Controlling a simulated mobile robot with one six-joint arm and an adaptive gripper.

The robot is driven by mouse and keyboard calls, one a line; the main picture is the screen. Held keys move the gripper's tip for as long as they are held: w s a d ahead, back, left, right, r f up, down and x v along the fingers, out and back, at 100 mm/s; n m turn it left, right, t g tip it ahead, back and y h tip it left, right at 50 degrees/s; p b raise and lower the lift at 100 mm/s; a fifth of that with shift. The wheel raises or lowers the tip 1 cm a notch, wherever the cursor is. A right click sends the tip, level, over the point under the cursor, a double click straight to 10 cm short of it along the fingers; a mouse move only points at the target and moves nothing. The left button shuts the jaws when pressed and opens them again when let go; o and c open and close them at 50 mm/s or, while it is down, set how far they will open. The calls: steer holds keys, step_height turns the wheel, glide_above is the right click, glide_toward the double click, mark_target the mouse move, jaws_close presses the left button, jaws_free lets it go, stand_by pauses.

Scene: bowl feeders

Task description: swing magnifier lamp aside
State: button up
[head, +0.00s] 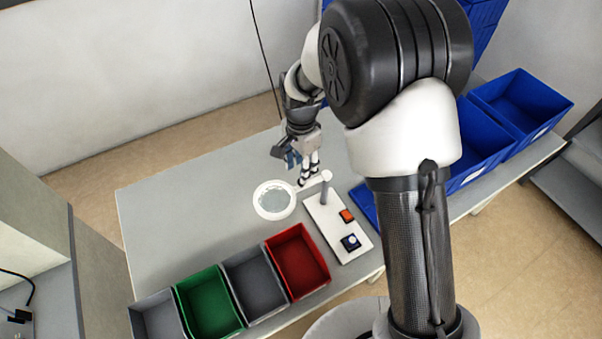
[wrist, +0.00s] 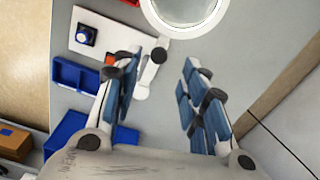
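The magnifier lamp (head: 274,200) has a white ring around a pale lens, and a short white arm joins it to a post on a white base plate (head: 350,236). The ring extends left of the post, above the table. In the wrist view the ring (wrist: 187,22) is cut by the top edge. My gripper (head: 302,166) is just behind the lamp arm, between the ring and the post as seen in the head view. In the wrist view its blue-padded fingers (wrist: 162,78) are apart with nothing held. The left finger partly covers the post; contact cannot be told.
The base plate carries an orange button (head: 346,215) and a blue button (head: 351,242). Grey, green and red bins (head: 297,262) line the table's front edge. Blue bins (head: 521,104) stand at the right. The table (head: 165,225) left of the ring is clear.

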step_height(320, 180, up, 7)
stand_by(0.3)
stand_by(0.4)
steer(key=s+d+r+n+t+b, duration=0.15)
steer(key=s+d+r+n, duration=0.25)
steer(key=s+d+r, duration=0.75)
steer(key=s+d+r+n+t, duration=0.1)
steer(key=s+d+n, duration=0.1)
steer(key=s, duration=0.5)
steer(key=s+d+r+n+t, duration=0.1)
steer(key=s+n+t, duration=0.1)
steer(key=s+n, duration=0.2)
steer(key=s, duration=0.3)
steer(key=shift+s+d, duration=0.15)
steer(key=shift+d, duration=0.2)
stand_by(0.6)
